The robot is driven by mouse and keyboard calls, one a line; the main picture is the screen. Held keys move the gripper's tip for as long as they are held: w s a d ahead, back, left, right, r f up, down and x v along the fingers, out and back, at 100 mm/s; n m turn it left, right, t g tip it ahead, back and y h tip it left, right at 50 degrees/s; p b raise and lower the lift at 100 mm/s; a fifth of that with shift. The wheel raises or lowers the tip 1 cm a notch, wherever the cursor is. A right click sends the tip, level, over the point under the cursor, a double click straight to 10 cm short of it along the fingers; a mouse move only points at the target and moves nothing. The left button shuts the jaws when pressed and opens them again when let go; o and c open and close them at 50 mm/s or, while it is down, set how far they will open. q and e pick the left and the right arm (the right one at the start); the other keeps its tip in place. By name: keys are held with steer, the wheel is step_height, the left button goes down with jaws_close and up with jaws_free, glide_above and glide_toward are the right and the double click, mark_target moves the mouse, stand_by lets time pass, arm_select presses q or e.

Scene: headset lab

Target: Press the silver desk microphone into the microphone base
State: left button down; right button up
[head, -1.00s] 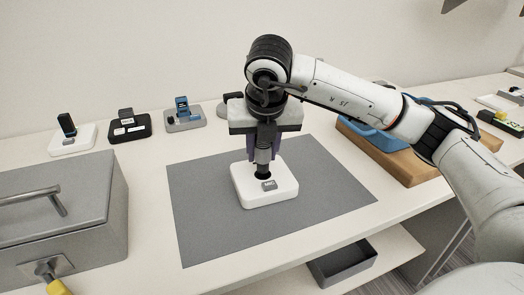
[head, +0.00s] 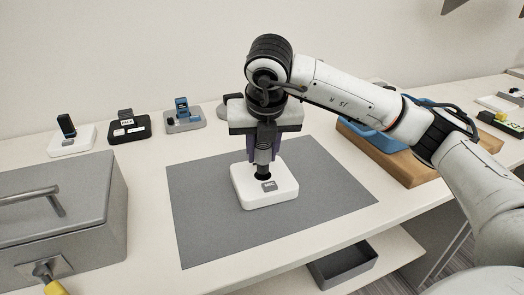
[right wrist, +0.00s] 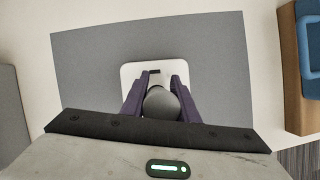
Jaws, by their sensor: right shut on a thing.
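The white microphone base (head: 266,199) lies on a grey mat, with a small grey label on its front part. My right gripper (head: 264,160) points straight down above it and is shut on the silver desk microphone (head: 263,157). The microphone is upright, and its dark lower end meets the dark socket area of the base; I cannot tell how deep it sits. In the right wrist view the microphone's round grey head (right wrist: 161,102) is between the purple fingers, with the base (right wrist: 131,73) beyond. My left gripper is not in view.
The grey mat (head: 205,215) is otherwise clear. A grey metal box (head: 60,210) with a handle stands at the left. Several small devices on stands, including a black one (head: 129,129), line the back. A blue tray (head: 372,137) on a wooden board is at the right.

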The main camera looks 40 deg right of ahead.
stand_by(0.5)
steer(key=shift+f+b, duration=0.35)
steer(key=shift+b, duration=0.2)
steer(key=shift+f, duration=0.2)
steer(key=shift+f+b, duration=0.4)
steer(key=shift+b, duration=0.15)
steer(key=o, duration=0.9)
steer(key=shift+r, duration=0.1)
steer(key=shift+o, duration=1.3)
steer(key=shift+s, duration=0.1)
